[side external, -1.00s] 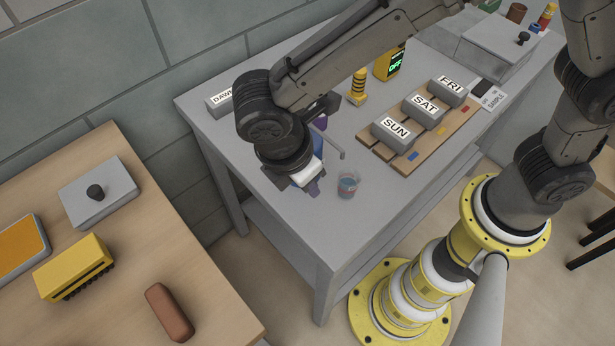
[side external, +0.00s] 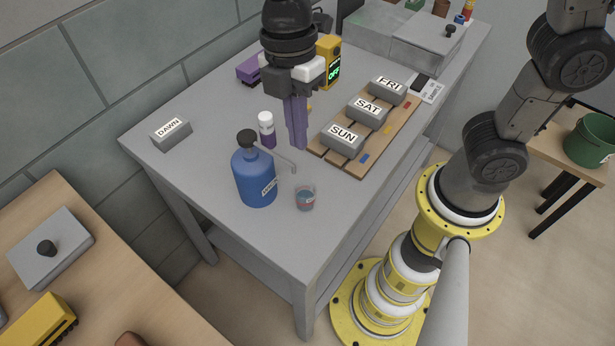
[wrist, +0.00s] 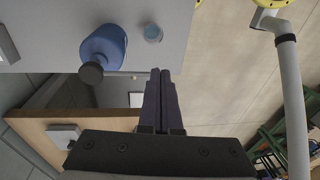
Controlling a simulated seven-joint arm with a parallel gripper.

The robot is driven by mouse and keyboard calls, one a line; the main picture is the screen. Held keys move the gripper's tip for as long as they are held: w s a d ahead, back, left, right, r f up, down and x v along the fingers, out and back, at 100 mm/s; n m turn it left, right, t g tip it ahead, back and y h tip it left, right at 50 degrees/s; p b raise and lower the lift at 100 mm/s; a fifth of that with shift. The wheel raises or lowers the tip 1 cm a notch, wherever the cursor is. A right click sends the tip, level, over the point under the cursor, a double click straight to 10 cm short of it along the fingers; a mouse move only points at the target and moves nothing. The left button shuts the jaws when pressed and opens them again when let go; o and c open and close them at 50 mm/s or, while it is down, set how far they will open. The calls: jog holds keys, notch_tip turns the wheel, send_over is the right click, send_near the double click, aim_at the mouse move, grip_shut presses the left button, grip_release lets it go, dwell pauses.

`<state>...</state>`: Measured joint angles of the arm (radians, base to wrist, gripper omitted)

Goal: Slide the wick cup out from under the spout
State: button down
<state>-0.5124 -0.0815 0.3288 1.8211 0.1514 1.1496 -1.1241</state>
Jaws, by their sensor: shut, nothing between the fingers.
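The wick cup (side external: 305,198) is a small clear cup with blue liquid, upright near the grey table's front edge. It also shows in the wrist view (wrist: 153,34). The spout (side external: 277,157) is a thin bent tube from a blue bottle (side external: 256,182) with a black cap. The spout's tip is above and slightly left of the cup in the side view; I cannot tell if it is directly over it. My gripper (side external: 299,148) is shut and empty, fingers pointing down, behind the spout and apart from the cup. Its fingers also show in the wrist view (wrist: 160,72).
A white-capped purple bottle (side external: 266,130) stands left of my fingers. The wooden rack (side external: 350,168) with SUN, SAT and FRI blocks is to the right. A yellow device reading OFF (side external: 328,62) is behind. A DAWN block (side external: 171,133) lies left. Table around the cup is clear.

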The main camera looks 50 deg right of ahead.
jog(key=d+t+y, duration=0.1)
jog(key=d+y, duration=0.2)
jog(key=d, duration=0.2)
jog(key=shift+t, duration=0.3)
jog(key=x, duration=0.5)
jog(key=d+x, duration=0.1)
jog(key=x, duration=0.3)
jog(key=d+x, duration=0.1)
jog(key=x, duration=0.4)
jog(key=shift+s+a+f, duration=0.1)
jog(key=shift+s+f, duration=0.2)
jog(key=shift+f, duration=0.4)
jog(key=shift+s+d, duration=0.1)
jog(key=shift+d, duration=3.55)
